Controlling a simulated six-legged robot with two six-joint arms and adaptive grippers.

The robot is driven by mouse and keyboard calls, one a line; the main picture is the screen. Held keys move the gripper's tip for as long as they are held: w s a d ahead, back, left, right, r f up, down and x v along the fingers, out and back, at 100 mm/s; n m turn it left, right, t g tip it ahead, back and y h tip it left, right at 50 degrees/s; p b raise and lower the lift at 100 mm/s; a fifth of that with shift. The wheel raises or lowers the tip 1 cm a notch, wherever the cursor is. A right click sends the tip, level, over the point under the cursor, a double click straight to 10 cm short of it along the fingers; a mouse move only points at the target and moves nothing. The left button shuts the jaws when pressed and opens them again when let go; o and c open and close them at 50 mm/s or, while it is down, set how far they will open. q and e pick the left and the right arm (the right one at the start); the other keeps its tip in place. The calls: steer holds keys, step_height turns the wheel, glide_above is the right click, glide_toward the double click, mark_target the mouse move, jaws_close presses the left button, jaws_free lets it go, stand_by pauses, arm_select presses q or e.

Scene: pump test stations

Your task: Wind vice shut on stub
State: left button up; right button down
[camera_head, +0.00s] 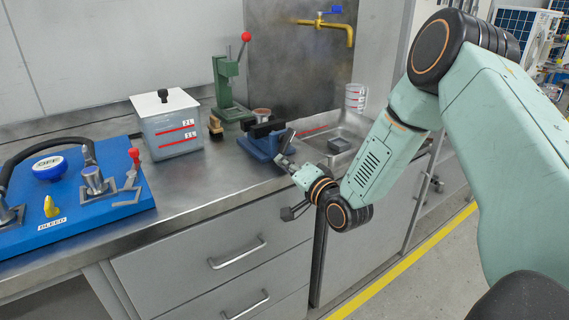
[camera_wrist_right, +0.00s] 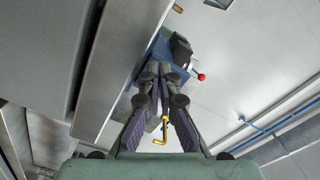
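The blue vice (camera_head: 258,146) with dark jaws stands on the steel bench, left of the sink. A short brownish cylinder (camera_head: 262,113), perhaps the stub, shows at its jaws; I cannot tell if it is gripped. My right gripper (camera_head: 286,143) is at the vice's front right, by its dark screw or handle. In the right wrist view the vice (camera_wrist_right: 157,48) lies just beyond the fingertips (camera_wrist_right: 160,74). The fingers converge closely; whether they hold the handle is hidden. My left gripper is out of view.
A green press (camera_head: 226,82) with a red-knobbed lever stands behind the vice. A marked tank (camera_head: 168,128) and a blue pump board (camera_head: 120,205) are to the left. A sink (camera_head: 340,143) with a yellow tap (camera_head: 349,33) is to the right. Drawers (camera_head: 215,245) are below.

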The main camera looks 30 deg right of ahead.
steer(key=shift+w+a+r, duration=0.15)
steer(key=shift+a+r, duration=0.05)
steer(key=shift+r, duration=0.75)
steer(key=shift+a+r+p, duration=0.2)
steer(key=shift+r+p, duration=0.15)
steer(key=shift+p, duration=0.05)
steer(key=shift+a+r+p, duration=0.15)
steer(key=shift+r+p, duration=0.2)
steer(key=shift+r, duration=0.15)
steer(key=shift+a+r, duration=0.1)
steer(key=shift+r, duration=0.15)
steer(key=shift+a, duration=0.3)
steer(key=s+p, duration=0.3)
steer(key=s, duration=0.3)
steer(key=shift+s+f, duration=0.25)
